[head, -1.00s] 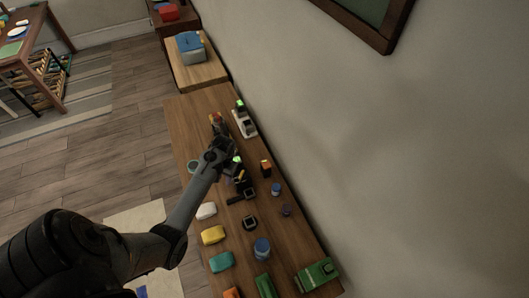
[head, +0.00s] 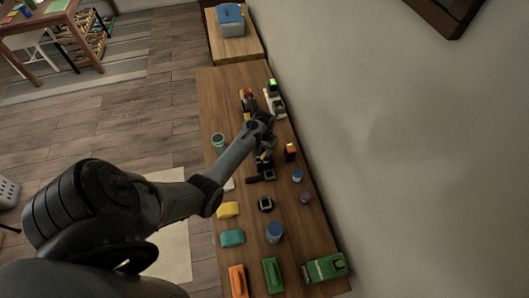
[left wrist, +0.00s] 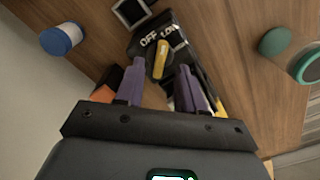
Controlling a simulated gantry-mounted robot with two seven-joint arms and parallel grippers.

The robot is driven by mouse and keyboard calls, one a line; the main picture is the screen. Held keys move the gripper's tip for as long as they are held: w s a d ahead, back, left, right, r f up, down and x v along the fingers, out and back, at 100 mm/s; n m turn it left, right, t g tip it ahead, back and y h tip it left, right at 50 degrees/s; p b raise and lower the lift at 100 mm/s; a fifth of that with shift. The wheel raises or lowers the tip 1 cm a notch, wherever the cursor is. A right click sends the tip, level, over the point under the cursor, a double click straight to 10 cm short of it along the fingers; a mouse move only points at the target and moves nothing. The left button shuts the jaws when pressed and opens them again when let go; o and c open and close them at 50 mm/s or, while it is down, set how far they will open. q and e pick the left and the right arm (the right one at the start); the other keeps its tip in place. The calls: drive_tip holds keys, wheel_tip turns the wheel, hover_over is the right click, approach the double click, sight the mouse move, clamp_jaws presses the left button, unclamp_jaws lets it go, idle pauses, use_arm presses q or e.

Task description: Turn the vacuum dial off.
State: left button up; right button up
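My right gripper is not in view.
A white and black device with a green light (head: 273,85) stands beyond the gripper. A blue-capped jar (head: 274,232), yellow block (head: 229,209), teal block (head: 232,238) and green truck (head: 324,267) stand on the nearer table. The wall runs along the right.

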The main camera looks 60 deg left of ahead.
sight(264, 155)
use_arm(q)
drive_tip(key=shift+f, duration=1.2)
clamp_jaws()
